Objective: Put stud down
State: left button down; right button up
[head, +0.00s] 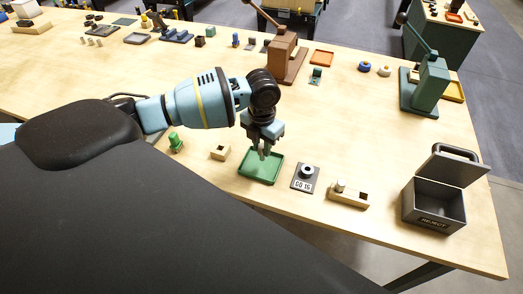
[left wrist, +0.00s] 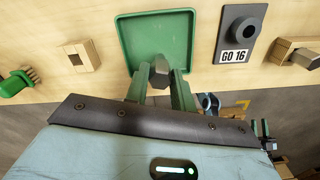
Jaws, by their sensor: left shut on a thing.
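My left gripper (head: 263,152) points down over the green square tray (head: 272,175). In the left wrist view its two green fingers (left wrist: 161,84) are shut on a grey stud (left wrist: 160,67). The stud's end shows in front of the near edge of the tray (left wrist: 155,25). I cannot tell whether the stud touches the tray. The tray looks otherwise empty. The stud is mostly hidden by the fingers in the head view.
Right of the tray are a GO 16 gauge plate (head: 303,184), a wooden block with a metal piece (head: 348,195) and an open grey reject box (head: 420,214). Left are a wooden block with a square hole (head: 220,153) and a green-handled tool (head: 176,143). A brown lever press (head: 285,60) stands behind.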

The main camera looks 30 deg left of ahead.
aim_at(261, 152)
pick_arm(q)
jog(key=shift+w+a+f, duration=0.2)
jog(key=shift+a+f, duration=0.05)
jog(key=shift+f, duration=1.5)
jog(key=shift+f, duration=0.1)
jog(key=shift+f, duration=0.15)
jog(key=c, duration=1.2)
grip_release()
notch_tip(261, 152, up, 12)
jog(key=shift+r, duration=0.2)
